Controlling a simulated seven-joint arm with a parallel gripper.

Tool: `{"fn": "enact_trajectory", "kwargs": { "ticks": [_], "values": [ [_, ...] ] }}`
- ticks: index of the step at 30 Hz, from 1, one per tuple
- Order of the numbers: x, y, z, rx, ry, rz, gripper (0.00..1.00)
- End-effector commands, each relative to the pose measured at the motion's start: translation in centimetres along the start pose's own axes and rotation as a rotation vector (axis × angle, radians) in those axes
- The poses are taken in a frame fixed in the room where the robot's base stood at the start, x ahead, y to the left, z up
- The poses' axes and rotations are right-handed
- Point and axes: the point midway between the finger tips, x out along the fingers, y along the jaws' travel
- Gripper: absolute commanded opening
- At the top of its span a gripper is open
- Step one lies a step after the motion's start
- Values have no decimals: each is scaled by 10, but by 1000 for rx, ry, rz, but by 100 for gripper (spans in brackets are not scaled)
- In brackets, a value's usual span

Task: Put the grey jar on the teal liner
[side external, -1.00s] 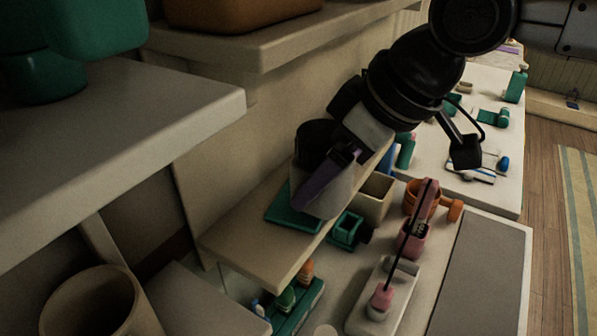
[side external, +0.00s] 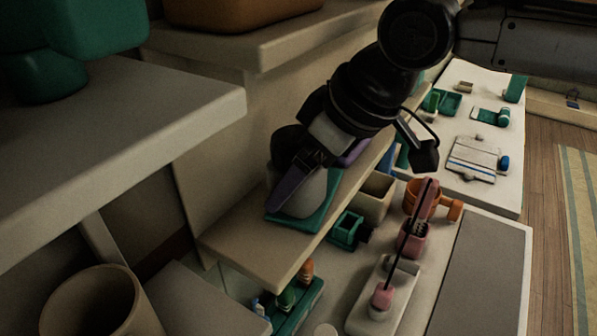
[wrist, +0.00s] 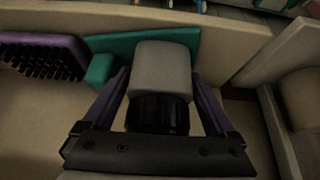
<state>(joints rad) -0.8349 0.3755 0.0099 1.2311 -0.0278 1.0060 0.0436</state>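The grey jar (side external: 311,193) has a pale grey body and a black lid. In the wrist view the jar (wrist: 162,66) sits between the two purple fingers of my gripper (wrist: 161,78), which are close against its sides. In the side view my gripper (side external: 297,181) holds it tilted at the shelf. The teal liner (side external: 327,203) is a flat square on the shelf, partly hidden by the jar. The liner (wrist: 118,43) also shows on both sides of the jar in the wrist view. I cannot tell whether the jar touches it.
A purple brush (wrist: 42,55) with dark bristles and a small teal block (wrist: 100,69) lie left of the jar. The narrow shelf (side external: 258,238) has an open front edge. Below are a beige bin (side external: 374,192), a teal cup (side external: 346,229) and an orange mug (side external: 425,197).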

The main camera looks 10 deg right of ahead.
Motion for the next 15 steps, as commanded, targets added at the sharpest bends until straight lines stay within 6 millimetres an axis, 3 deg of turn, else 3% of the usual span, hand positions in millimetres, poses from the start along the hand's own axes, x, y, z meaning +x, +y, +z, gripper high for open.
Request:
{"fn": "enact_trajectory", "kwargs": {
  "ticks": [9, 15],
  "values": [
    [-3, 0, -2, 0, 0, 0, 91],
    [-30, 0, -2, 0, 5, 0, 91]
  ]
}}
